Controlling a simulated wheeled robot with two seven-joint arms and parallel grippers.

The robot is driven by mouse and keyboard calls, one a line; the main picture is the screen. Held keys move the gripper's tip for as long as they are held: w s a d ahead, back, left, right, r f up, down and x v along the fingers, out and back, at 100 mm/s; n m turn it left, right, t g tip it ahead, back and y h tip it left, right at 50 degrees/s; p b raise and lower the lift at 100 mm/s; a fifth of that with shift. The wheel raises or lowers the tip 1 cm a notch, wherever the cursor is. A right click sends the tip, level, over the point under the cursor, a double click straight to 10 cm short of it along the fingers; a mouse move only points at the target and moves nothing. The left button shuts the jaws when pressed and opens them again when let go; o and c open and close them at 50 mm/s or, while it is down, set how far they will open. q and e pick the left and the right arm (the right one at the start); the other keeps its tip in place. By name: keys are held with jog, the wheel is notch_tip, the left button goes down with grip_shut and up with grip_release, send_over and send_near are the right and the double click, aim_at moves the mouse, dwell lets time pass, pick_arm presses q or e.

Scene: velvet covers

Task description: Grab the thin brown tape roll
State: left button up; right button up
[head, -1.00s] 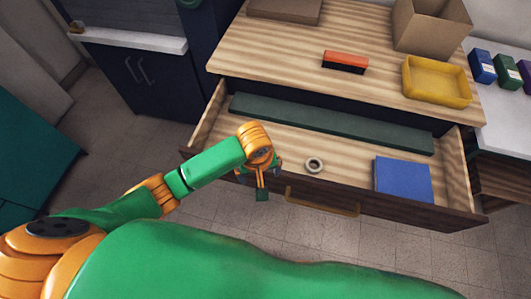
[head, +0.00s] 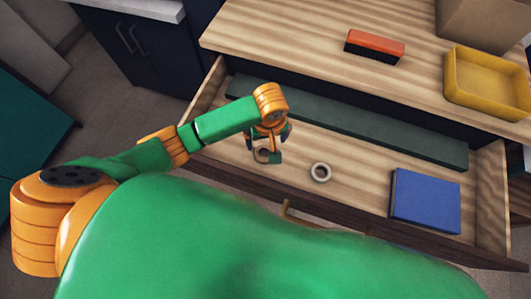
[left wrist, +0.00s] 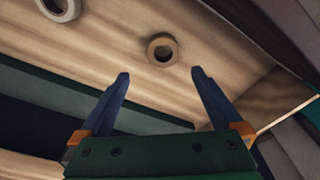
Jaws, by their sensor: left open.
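The thin brown tape roll (left wrist: 162,49) lies flat on the wooden drawer floor in the left wrist view, just beyond and between the fingertips. In the head view part of its ring (head: 257,157) shows beneath my left gripper (head: 268,138), which hides the rest. My left gripper (left wrist: 160,73) is open, with its two dark blue fingers spread and nothing between them. A second, paler tape roll (head: 320,172) lies to the right in the drawer; it shows at the top left of the left wrist view (left wrist: 60,8). My right gripper is not in view.
The open drawer (head: 370,232) also holds a blue book-like item (head: 426,199) at right and a long dark green strip (head: 370,135) along its back. On the top above stand a red-and-black brush-like block (head: 375,46), a yellow tray (head: 485,107) and a cardboard box (head: 480,25).

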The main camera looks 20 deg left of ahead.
aim_at(264, 153)
pick_arm(q)
notch_tip(264, 153, down, 2)
jog(key=shift+f+b, duration=0.15)
jog(key=shift+b, duration=0.4)
jog(key=f, duration=0.4)
jog(key=a+f, duration=0.1)
jog(key=f, duration=0.1)
jog(key=shift+w+f+b, duration=0.1)
jog(key=shift+f+b, duration=0.25)
jog(key=shift+b, duration=0.05)
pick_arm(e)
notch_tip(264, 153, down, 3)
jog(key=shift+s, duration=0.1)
